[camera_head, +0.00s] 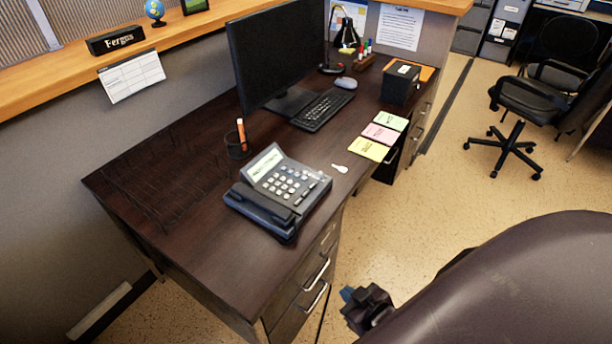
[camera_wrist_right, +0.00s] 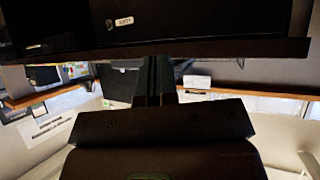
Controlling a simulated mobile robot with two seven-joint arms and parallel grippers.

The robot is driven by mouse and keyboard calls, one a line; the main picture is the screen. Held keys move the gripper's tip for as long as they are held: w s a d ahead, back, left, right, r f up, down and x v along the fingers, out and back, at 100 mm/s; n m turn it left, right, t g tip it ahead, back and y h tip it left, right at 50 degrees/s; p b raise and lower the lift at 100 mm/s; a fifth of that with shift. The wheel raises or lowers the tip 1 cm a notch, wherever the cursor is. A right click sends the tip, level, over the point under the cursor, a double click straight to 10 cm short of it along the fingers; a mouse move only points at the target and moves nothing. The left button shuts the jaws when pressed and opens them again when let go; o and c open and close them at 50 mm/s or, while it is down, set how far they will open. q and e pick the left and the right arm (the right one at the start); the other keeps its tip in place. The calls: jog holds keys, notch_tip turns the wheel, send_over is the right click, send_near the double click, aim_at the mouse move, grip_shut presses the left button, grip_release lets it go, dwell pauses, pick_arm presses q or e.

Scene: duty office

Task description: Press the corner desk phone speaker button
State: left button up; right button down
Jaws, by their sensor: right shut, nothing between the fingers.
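The desk phone (camera_head: 278,190) sits on the near part of the dark wooden desk (camera_head: 190,215). It is dark grey with a lit screen, a keypad of pale keys and a handset along its near left side. The speaker button is too small to tell apart from the other keys. My right gripper (camera_head: 350,294) is below and to the right of the phone, off the desk's drawer side, apart from both. In the right wrist view its fingers (camera_wrist_right: 155,80) are together with nothing between them. The phone cannot be made out there. My left gripper is not in view.
A pen cup (camera_head: 238,148) stands behind the phone and a wire rack (camera_head: 160,172) lies to its left. A white key-like item (camera_head: 340,168) and sticky notes (camera_head: 380,135) lie to the right. The monitor (camera_head: 275,52) and keyboard (camera_head: 321,110) are farther back. Drawer handles (camera_head: 317,285) stick out on the desk's side.

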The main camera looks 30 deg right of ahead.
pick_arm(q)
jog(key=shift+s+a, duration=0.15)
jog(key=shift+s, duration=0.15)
pick_arm(e)
jog(key=shift+s, duration=0.3)
